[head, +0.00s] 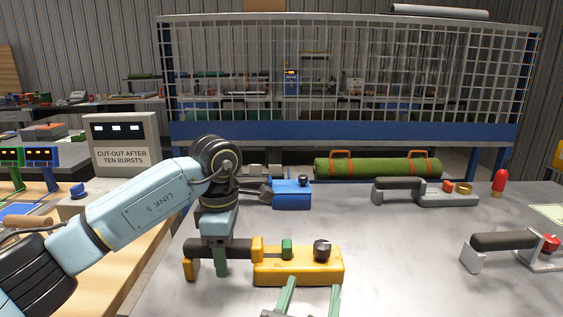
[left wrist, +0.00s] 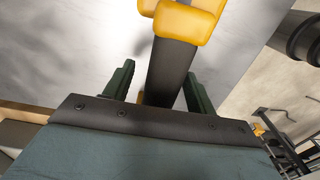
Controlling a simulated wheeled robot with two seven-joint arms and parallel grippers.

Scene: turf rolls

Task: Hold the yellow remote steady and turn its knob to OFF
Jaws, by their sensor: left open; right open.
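The yellow remote (head: 300,270) lies on the grey table, its black handle (head: 190,249) pointing left. A green button (head: 287,247) and a dark round knob (head: 322,250) stand on its top; I cannot read the knob's setting. My left gripper (head: 220,262) is open over the handle. In the left wrist view the handle (left wrist: 168,72) lies between my left gripper's green fingers (left wrist: 160,85), with gaps visible at the sides. The remote's yellow part (left wrist: 185,22) is at the top there. My right gripper (head: 313,286) is open and empty at the bottom, just in front of the remote.
A blue device (head: 291,196) lies behind the remote. Grey devices with black handles (head: 445,199) (head: 505,241) and a red-topped item (head: 499,182) are at right. A green roll (head: 378,167) lies at the back, before a mesh guard (head: 350,70). The middle of the table is clear.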

